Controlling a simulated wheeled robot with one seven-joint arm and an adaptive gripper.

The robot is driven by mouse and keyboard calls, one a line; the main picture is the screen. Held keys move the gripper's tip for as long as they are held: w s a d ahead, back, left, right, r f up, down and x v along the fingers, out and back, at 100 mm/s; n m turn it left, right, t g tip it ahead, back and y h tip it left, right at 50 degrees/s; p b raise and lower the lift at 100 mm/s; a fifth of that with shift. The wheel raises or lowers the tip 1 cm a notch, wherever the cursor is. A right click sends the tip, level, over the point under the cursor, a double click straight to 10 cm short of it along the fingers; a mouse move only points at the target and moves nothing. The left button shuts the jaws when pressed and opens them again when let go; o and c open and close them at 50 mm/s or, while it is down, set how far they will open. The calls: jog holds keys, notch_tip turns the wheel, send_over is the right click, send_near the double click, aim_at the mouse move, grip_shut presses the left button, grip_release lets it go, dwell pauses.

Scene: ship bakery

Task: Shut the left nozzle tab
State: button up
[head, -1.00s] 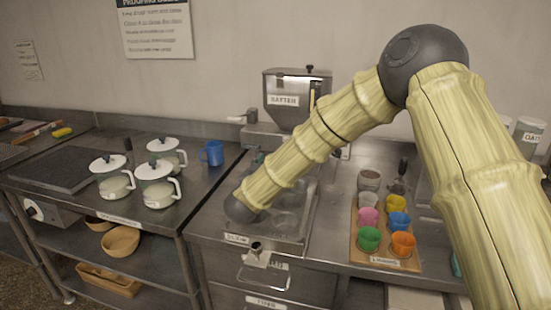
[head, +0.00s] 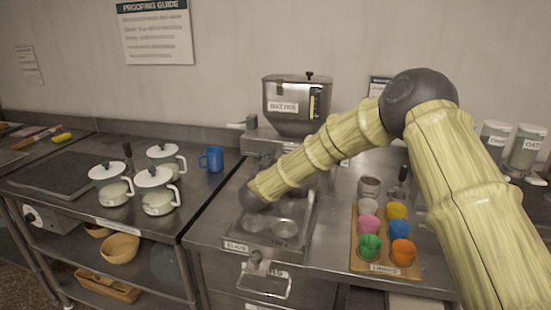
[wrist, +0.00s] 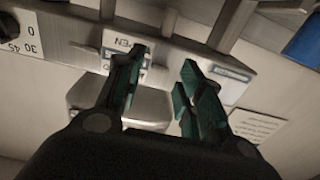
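The batter dispenser, a steel hopper (head: 297,104) with a label on its front, stands at the back of the middle counter. In the wrist view its front appears close up and roughly upside down, with a partly readable white label (wrist: 118,42) and a second label (wrist: 229,78) with a blue stripe. Grey metal bars (wrist: 232,24) come in from the top edge; I cannot tell which is the left nozzle tab. My gripper (wrist: 164,60) has dark green fingers, apart and empty, in front of these labels. In the head view my arm hides much of the area below the hopper.
A tray (head: 240,247) with round metal cups lies below the arm. A wooden board (head: 361,262) with several coloured cups stands to the right. Several white-lidded pots (head: 153,178) and a blue mug (head: 211,158) stand on the left counter. A dial panel (wrist: 20,38) shows at the wrist view's left.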

jog(key=shift+w+d, duration=0.2)
jog(key=shift+w, duration=0.35)
grip_shut()
